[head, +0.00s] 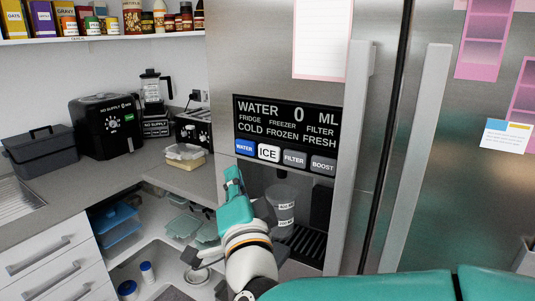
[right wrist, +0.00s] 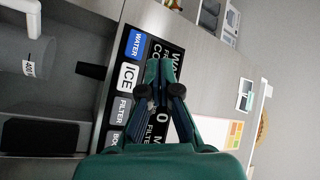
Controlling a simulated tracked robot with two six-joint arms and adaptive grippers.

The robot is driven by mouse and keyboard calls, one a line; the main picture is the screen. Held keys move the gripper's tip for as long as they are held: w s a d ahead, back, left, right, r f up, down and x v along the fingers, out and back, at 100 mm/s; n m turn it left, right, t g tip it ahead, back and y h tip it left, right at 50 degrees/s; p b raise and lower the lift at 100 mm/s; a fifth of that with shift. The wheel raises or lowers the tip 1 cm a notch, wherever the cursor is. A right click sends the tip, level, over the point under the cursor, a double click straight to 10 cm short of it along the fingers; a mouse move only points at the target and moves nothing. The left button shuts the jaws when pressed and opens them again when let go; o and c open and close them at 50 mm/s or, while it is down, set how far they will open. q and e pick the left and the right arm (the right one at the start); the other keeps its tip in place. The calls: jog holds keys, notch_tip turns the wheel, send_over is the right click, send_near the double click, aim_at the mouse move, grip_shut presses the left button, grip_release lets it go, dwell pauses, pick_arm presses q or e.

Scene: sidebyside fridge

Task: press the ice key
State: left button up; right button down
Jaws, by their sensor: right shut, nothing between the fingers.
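The ice key (head: 268,153) is a white key with black letters on the fridge's dispenser panel, between the blue water key (head: 244,147) and the grey filter key (head: 294,159). It also shows in the right wrist view (right wrist: 128,75), left of my fingertips. My right gripper (head: 232,174) is shut and empty. In the head view it is below and left of the ice key, in front of the dispenser's left side, and does not cover the key. Whether it touches the fridge I cannot tell. My left gripper is not in view.
The black display (head: 286,122) reads 0 ML. A clear labelled cup (head: 281,206) stands in the dispenser recess below the keys. A long vertical door handle (head: 349,150) is to the right. The counter (head: 190,182) on the left holds a toaster, a blender and boxes.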

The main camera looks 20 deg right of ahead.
aim_at(259, 149)
jog(key=w+d, duration=0.1)
jog(key=d, duration=0.1)
jog(key=w+d, duration=0.4)
jog(key=shift+d+f+b, duration=0.1)
jog(key=shift+d+b, duration=0.05)
jog(key=shift+b, duration=0.2)
jog(key=shift+d, duration=0.1)
dwell(1.0)
jog(key=shift+w+d, duration=0.15)
jog(key=shift+w+d+b, duration=0.15)
jog(key=shift+b, duration=0.15)
jog(key=shift+w+d, duration=0.25)
jog(key=shift+d, duration=0.1)
dwell(0.8)
jog(key=shift+s+a+b, duration=0.1)
jog(key=shift+a+b, duration=0.05)
jog(key=shift+b, duration=0.15)
jog(key=shift+s+a, duration=0.45)
jog(key=shift+a, duration=0.05)
